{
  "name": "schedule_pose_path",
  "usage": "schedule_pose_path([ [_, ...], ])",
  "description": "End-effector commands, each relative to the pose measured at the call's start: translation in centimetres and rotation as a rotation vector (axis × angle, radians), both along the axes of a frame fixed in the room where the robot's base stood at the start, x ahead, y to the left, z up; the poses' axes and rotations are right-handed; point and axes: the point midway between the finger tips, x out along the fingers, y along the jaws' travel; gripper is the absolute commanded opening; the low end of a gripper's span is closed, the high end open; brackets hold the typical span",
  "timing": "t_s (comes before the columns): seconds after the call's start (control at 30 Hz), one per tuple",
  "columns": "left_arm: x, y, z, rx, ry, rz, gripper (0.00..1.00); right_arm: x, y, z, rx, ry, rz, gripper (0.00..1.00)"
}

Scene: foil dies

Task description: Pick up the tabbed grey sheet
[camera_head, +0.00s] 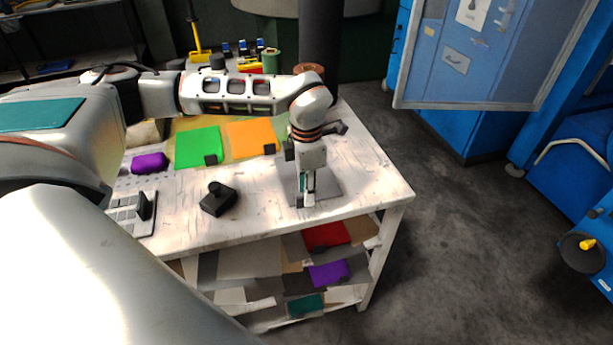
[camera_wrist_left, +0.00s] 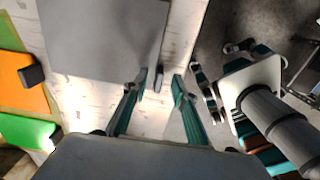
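The tabbed grey sheet (camera_wrist_left: 105,35) lies flat on the white table. In the head view, part of the sheet (camera_head: 328,187) shows beside my left gripper (camera_head: 307,196), near the table's front right corner. In the left wrist view, its dark tab (camera_wrist_left: 158,78) stands at the sheet's edge between the two teal fingers of my left gripper (camera_wrist_left: 160,82). These fingers are open, one on each side of the tab, with a gap visible on the right. The tab is hidden in the head view. My right gripper (camera_wrist_left: 211,60) appears beyond the table edge, its fingers apart and empty.
Green (camera_head: 198,147) and orange (camera_head: 251,138) tabbed sheets lie on a mat behind. A black block (camera_head: 218,198), a purple object (camera_head: 149,163) and a grey panel (camera_head: 126,213) are to the left. A lower shelf holds several sheets. Floor lies right of the table.

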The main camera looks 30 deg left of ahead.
Motion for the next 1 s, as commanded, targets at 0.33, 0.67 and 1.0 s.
schedule_pose_path([
  [0.33, 0.1, 0.0, -2.1, -0.001, -0.002, 0.000, 0.27, 0.0, 0.0, 0.3, 0.000, -0.001, 0.000, 0.23],
  [0.67, 0.1, 0.0, -2.1, -0.001, -0.002, 0.000, 0.00, 0.0, 0.0, 0.3, 0.000, -0.001, 0.000, 0.23],
  [1.0, 0.1, 0.0, -1.7, -0.002, -0.004, 0.000, 0.00, 0.0, 0.0, 0.2, 0.000, 0.001, 0.000, 0.23],
])
